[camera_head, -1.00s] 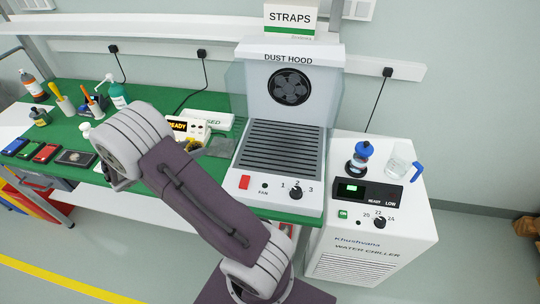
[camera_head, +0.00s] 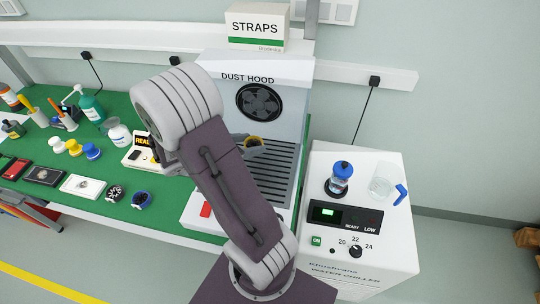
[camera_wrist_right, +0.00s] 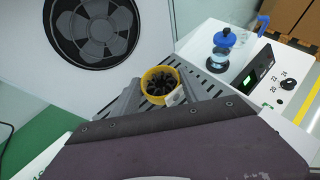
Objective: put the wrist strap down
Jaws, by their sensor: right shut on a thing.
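The wrist strap looks like a yellow ring (camera_head: 255,143) with black inside, and it shows close up in the wrist view (camera_wrist_right: 155,74) with a pale tag on its near side. My right gripper (camera_head: 248,142) is shut on it, its grey fingers on either side of the ring. It is in front of the dust hood (camera_head: 245,76), over the slotted grille (camera_head: 272,172); I cannot tell whether the strap touches the grille. My right arm hides part of the hood and gripper. My left gripper is not in view.
A box marked STRAPS (camera_head: 256,25) stands on the hood. A water chiller (camera_head: 362,207) at right bears a blue-capped jar (camera_head: 340,180) and a clear beaker (camera_head: 383,182). On the green bench, left, lie a blue ring (camera_head: 141,200), a black coiled item (camera_head: 115,193), bottles and trays.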

